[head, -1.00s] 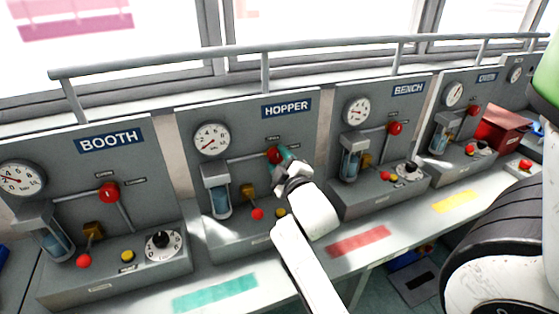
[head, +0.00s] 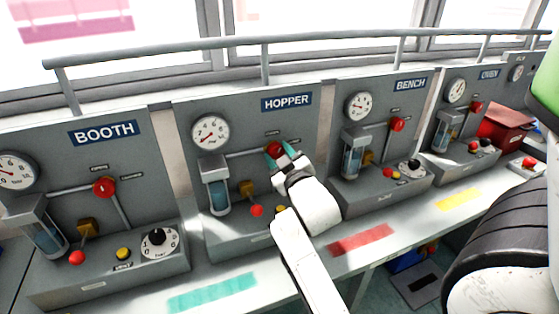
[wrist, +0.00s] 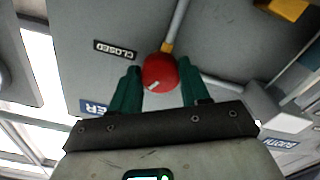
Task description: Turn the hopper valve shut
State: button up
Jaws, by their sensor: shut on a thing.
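The hopper valve is a round red knob (head: 274,148) on the grey panel under the HOPPER sign (head: 287,102). It also shows in the wrist view (wrist: 159,70), with a short white mark on its lower left side. My gripper (head: 280,153) reaches it from the front right. Its two green fingers are shut on the knob, one on each side in the wrist view. A CLOSED label (wrist: 115,49) is left of the knob in the wrist view. A pipe (wrist: 176,25) runs up from the knob there, and another leads off to the right.
The hopper panel also bears a gauge (head: 210,132), a sight glass (head: 217,197) and a red-tipped lever (head: 256,210).

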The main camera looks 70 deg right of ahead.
jog(key=m+b, duration=0.3)
jog(key=m, duration=0.3)
jog(key=shift+w+f, duration=0.1)
jog(key=shift+f, duration=0.05)
jog(key=m+b, duration=0.3)
jog(key=m, duration=0.3)
jog(key=shift+m, duration=0.3)
jog(key=o, duration=1.1)
jog(key=shift+c, duration=0.2)
jog(key=shift+a, duration=0.15)
jog(key=v, duration=1)
jog(key=shift+s+a, duration=0.2)
jog(key=shift+s, duration=0.1)
